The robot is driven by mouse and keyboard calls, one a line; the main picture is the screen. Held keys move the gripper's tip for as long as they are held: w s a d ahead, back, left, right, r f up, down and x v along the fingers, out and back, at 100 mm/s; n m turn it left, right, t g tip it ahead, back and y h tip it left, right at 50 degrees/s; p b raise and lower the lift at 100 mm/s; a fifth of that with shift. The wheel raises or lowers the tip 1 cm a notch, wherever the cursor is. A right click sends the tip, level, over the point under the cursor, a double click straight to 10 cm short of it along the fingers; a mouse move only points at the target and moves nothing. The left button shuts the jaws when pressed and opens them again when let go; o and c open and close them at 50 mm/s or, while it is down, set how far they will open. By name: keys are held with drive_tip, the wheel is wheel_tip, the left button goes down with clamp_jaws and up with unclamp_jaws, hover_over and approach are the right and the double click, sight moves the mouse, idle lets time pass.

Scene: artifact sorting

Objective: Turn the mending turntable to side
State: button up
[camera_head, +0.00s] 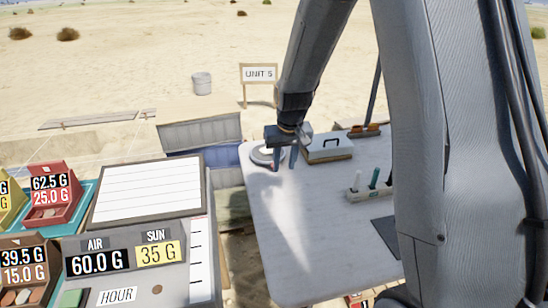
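The mending turntable (258,156) looks like a pale round disc at the far left corner of the white table (300,230). My gripper (284,161) points down over its right part. Its two fingers are apart, with a gap between them. The gripper and fingers hide part of the disc. A small dark reddish spot shows by the left finger; I cannot tell what it is. I cannot tell whether the fingers touch the turntable, nor which side it faces.
A pale box with a dark handle (328,149) stands just right of my gripper. Behind it is a tray with orange-brown pieces (364,131). A holder with upright tools (370,190) stands farther right. Sign boards and coloured boxes (52,188) fill the left. The table's front is clear.

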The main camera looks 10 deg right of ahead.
drive_tip(key=w+f+t+p, duration=0.1)
drive_tip(key=w+f+p, duration=0.2)
drive_tip(key=w, duration=0.9)
drive_tip(key=shift+w+p+x, duration=0.15)
drive_tip(key=shift+p+x, duration=0.2)
drive_tip(key=shift+x, duration=1.6)
drive_tip(key=shift+w+p+x, duration=0.1)
drive_tip(key=shift+p+x, duration=0.25)
drive_tip(key=shift+x, duration=1.6)
drive_tip(key=shift+r, duration=0.1)
clamp_jaws()
